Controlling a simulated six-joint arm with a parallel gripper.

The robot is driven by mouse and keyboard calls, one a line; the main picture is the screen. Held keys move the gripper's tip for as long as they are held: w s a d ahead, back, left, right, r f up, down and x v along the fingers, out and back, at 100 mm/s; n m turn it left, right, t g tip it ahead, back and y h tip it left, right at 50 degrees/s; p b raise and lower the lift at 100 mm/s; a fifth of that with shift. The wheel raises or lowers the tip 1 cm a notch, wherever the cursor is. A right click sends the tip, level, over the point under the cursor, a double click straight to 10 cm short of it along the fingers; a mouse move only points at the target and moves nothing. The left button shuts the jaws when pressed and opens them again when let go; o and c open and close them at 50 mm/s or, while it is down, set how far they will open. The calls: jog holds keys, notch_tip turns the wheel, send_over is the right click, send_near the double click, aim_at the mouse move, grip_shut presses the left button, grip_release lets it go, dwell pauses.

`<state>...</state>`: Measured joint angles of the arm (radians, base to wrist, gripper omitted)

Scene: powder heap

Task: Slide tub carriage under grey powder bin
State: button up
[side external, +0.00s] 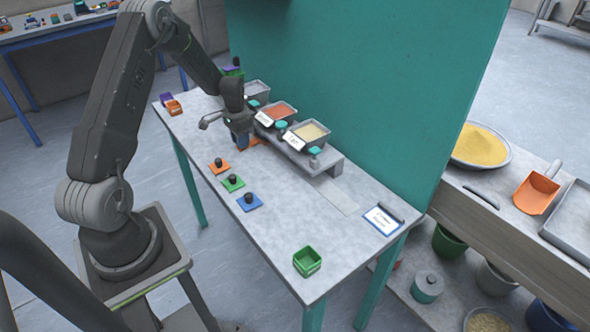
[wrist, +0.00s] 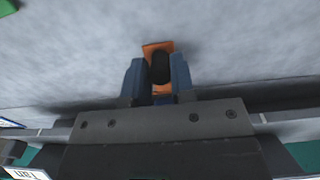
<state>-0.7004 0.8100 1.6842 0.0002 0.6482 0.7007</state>
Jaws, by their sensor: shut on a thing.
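My gripper (side external: 240,138) is low over the table at the front of the bin rack. In the wrist view its two blue-grey fingers (wrist: 157,84) are shut on a dark upright knob (wrist: 160,68) on an orange piece (wrist: 158,47), which I take to be the tub carriage. The orange piece (side external: 254,142) also shows beside the fingers in the side view, partly hidden by them. The grey powder bin (side external: 257,89) is at the far left end of the rack, partly hidden by my arm. Whether a tub sits on the carriage I cannot tell.
Orange (side external: 215,168), green (side external: 228,186) and blue (side external: 245,205) plates with dark knobs lie in front. A green tub (side external: 306,262) stands near the table's front edge. A teal panel (side external: 350,90) stands behind.

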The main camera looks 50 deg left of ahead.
jog(key=shift+w+a, duration=0.1)
jog(key=shift+a, duration=5)
jog(key=o, duration=0.8)
jog(key=shift+c, duration=0.2)
notch_tip(320, 180, up, 8)
jog(key=shift+f, duration=0.25)
